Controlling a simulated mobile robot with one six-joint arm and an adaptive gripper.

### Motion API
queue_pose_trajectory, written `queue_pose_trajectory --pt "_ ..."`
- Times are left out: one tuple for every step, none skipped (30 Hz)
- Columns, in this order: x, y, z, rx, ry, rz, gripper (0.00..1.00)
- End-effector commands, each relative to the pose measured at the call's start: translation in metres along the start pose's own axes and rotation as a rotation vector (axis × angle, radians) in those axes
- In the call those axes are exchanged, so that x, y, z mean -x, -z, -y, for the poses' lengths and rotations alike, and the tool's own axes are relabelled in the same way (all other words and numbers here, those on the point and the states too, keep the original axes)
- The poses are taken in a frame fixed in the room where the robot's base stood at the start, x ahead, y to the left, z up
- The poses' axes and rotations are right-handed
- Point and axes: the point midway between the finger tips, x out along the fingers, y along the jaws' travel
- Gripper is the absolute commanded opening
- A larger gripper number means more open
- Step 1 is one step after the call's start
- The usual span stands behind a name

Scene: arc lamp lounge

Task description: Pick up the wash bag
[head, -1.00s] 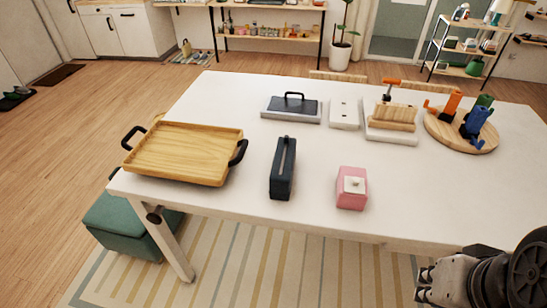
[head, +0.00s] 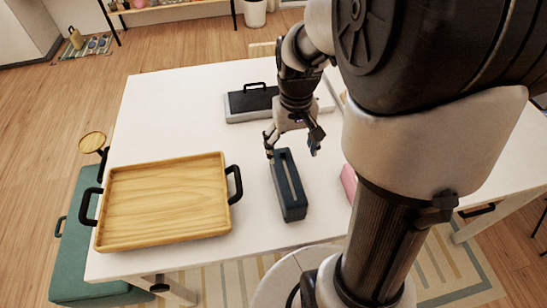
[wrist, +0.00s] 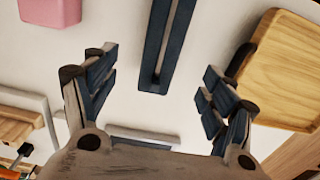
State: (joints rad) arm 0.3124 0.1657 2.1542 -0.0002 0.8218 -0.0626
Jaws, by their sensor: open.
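The wash bag (head: 289,190) is a long, narrow dark navy block with a pale strip along its top, standing on the white table. In the wrist view the wash bag (wrist: 165,45) runs up from the middle to the top edge. My gripper (head: 293,150) is open and empty, pointing down over the bag's far end in the head view. In the wrist view my gripper (wrist: 156,68) has one finger on each side of the bag's line, with white table between each finger and the bag. I cannot tell the height gap exactly.
A wooden tray (head: 165,205) with black handles lies left of the bag. A pink box (head: 348,182), partly hidden by my arm, stands to its right. A dark-lidded grey appliance (head: 251,103) is behind. My arm hides much of the table's right side.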

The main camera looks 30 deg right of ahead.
Motion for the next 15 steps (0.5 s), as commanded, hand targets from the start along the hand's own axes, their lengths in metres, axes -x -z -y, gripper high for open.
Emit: queue_pose_trajectory --pt "-0.014 -0.001 0.000 0.001 0.000 0.004 0.78" --pt "-0.021 -0.001 0.001 0.001 0.000 0.006 0.78" --pt "-0.030 -0.001 0.001 0.001 0.000 0.005 0.78" --pt "-0.037 -0.001 0.001 0.001 0.001 0.005 0.78" --pt "-0.044 -0.002 0.001 0.001 0.000 0.005 0.78" --pt "-0.053 -0.002 0.001 0.001 0.001 0.006 0.78" --pt "-0.059 -0.001 0.001 0.001 0.000 0.005 0.78" --pt "-0.066 -0.002 0.001 0.001 0.000 0.005 0.78" --pt "-0.074 -0.001 0.001 0.001 0.000 0.004 0.78" --pt "-0.080 -0.002 0.001 0.001 0.000 0.005 0.78" --pt "-0.085 -0.002 0.001 0.001 0.000 0.004 0.78" --pt "-0.092 -0.002 0.001 0.001 0.000 0.004 0.78" --pt "-0.096 -0.002 0.001 0.001 0.000 0.004 0.78" --pt "-0.099 -0.001 0.001 0.001 0.000 0.003 0.78" --pt "-0.103 -0.001 0.001 0.001 0.000 0.001 0.78"
